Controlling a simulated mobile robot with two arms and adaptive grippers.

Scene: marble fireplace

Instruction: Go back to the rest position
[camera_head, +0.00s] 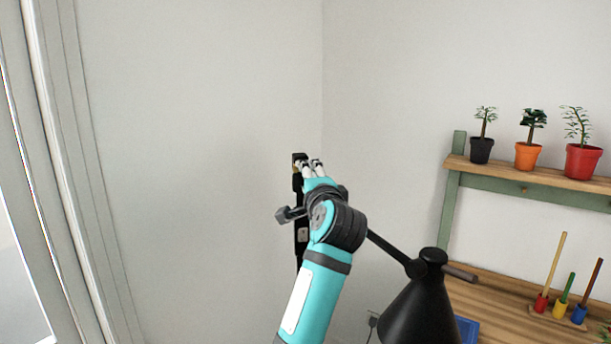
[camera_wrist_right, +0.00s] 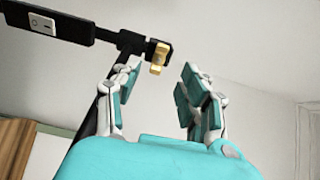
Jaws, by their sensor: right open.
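My right arm, teal and black, rises from the bottom of the head view, and its right gripper (camera_head: 310,168) is near the top of a black upright post (camera_head: 302,235). In the right wrist view the gripper (camera_wrist_right: 162,72) is open, its fingers apart with nothing held between them. A brass-coloured knob (camera_wrist_right: 158,56) on the end of a black bar (camera_wrist_right: 75,28) shows just beyond the gap between the fingertips. Whether a finger touches it I cannot tell. My left gripper is not in view.
A black cone lampshade (camera_head: 420,312) hangs right of my arm, on a black rod running behind the arm. A wooden shelf (camera_head: 535,172) with three potted plants and a desk (camera_head: 490,290) with coloured pegs are at the right. A window frame (camera_head: 60,150) is at the left.

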